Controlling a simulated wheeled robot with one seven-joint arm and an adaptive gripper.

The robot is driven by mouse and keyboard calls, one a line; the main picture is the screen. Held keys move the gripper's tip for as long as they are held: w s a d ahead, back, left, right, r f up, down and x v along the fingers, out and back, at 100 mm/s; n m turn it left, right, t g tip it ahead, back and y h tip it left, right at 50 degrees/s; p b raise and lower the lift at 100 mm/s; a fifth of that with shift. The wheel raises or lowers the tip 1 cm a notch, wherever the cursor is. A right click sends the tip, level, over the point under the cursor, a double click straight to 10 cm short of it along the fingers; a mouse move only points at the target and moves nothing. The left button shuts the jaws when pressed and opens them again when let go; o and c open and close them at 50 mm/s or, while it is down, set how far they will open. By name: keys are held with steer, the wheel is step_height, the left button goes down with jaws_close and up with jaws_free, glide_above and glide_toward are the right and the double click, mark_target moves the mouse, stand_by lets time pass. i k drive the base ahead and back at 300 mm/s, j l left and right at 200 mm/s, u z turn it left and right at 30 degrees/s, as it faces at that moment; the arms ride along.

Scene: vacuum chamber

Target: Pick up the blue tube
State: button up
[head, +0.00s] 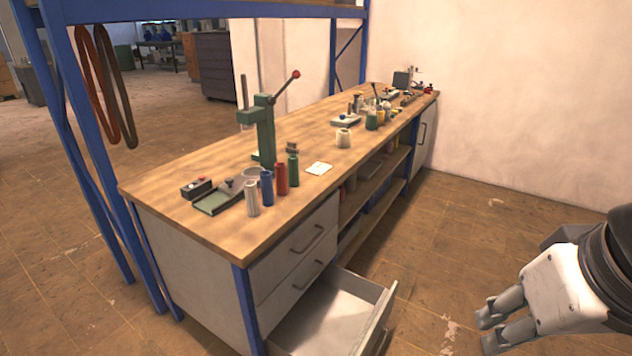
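The blue tube (267,188) stands upright near the front edge of the wooden workbench (213,155). It is in a row between a white tube (252,198) on its left and a red tube (281,179) on its right. A green tube (293,170) stands just past the red one. My gripper (487,328) is at the lower right, over the floor, well away from the bench and the tubes. Its two fingers show side by side with a narrow gap, and nothing is seen between them. How far open they are is unclear.
An open drawer (335,315) juts out below the bench front. A green press (264,130) stands behind the tubes, with a small black box (196,188) to the left. A blue frame (90,130) stands at the left. Floor between bench and gripper is clear.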

mark_target(266, 176)
steer(key=i+j+z, duration=0.1)
steer(key=j, duration=0.3)
steer(key=i+j, duration=0.25)
steer(key=j, duration=0.15)
steer(key=i+j+z, duration=0.15)
steer(key=j, duration=0.25)
steer(key=i+j, duration=0.15)
steer(key=j, duration=0.3)
steer(key=i+j+z, duration=0.15)
steer(key=j, duration=0.3)
steer(key=i+j, duration=0.15)
steer(key=j, duration=0.3)
steer(key=i+j+z, duration=0.15)
steer(key=j, duration=0.25)
steer(key=j+z, duration=0.1)
steer(key=j, duration=0.35)
steer(key=i, duration=0.05)
